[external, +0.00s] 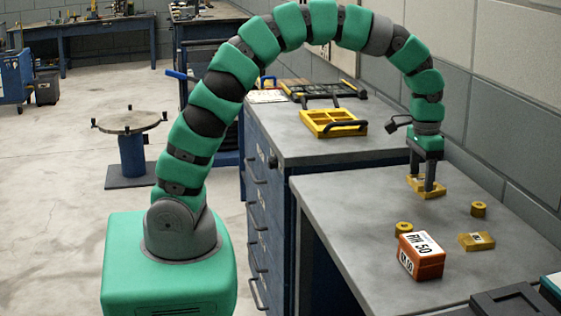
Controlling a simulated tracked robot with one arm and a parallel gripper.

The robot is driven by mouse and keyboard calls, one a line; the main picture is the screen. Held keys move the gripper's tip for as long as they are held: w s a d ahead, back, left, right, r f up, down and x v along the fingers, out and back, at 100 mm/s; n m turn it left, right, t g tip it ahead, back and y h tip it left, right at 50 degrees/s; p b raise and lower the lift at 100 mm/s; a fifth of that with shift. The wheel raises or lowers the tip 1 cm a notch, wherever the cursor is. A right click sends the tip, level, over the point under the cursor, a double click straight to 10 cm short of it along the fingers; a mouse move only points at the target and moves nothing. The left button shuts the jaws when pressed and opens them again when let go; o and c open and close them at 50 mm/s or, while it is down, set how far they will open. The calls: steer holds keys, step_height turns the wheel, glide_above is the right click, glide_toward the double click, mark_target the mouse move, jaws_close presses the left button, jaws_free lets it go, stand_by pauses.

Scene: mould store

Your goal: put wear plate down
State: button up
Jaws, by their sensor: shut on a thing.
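The wear plate (440,182) appears as a flat yellow piece between the fingers of my gripper (428,190). My gripper points straight down and is shut on it over the far part of the grey-topped table (348,206). The fingers hide part of the plate. The plate is level and at or just above the table top; I cannot tell whether it touches.
On the same table stand an orange box (421,263) with a white label, two yellow round pieces (478,209) (404,229) and a yellow block (476,241). A yellow tray (333,123) lies on the cabinet behind. The table's left part is clear. A wall runs along the right.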

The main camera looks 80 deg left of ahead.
steer(key=s+d, duration=0.1)
steer(key=s, duration=0.2)
steer(key=s+d+r, duration=0.1)
steer(key=s, duration=0.5)
steer(key=shift+s+d+r+p, duration=0.1)
steer(key=shift+d+r+p, duration=0.1)
steer(key=shift+d+p, duration=0.2)
steer(key=s, duration=0.7)
steer(key=s+f+p, duration=0.1)
steer(key=s, duration=0.3)
steer(key=shift+s+a, duration=0.15)
steer(key=shift+s, duration=0.2)
glide_above(407, 214)
steer(key=shift+s+f, duration=0.15)
steer(key=shift+f, duration=0.6)
steer(key=shift+f+b, duration=0.35)
steer(key=shift+f, duration=1.4)
steer(key=shift+f, duration=0.15)
steer(key=o, duration=1.3)
step_height(407, 214, up, 12)
steer(key=shift+p, duration=0.45)
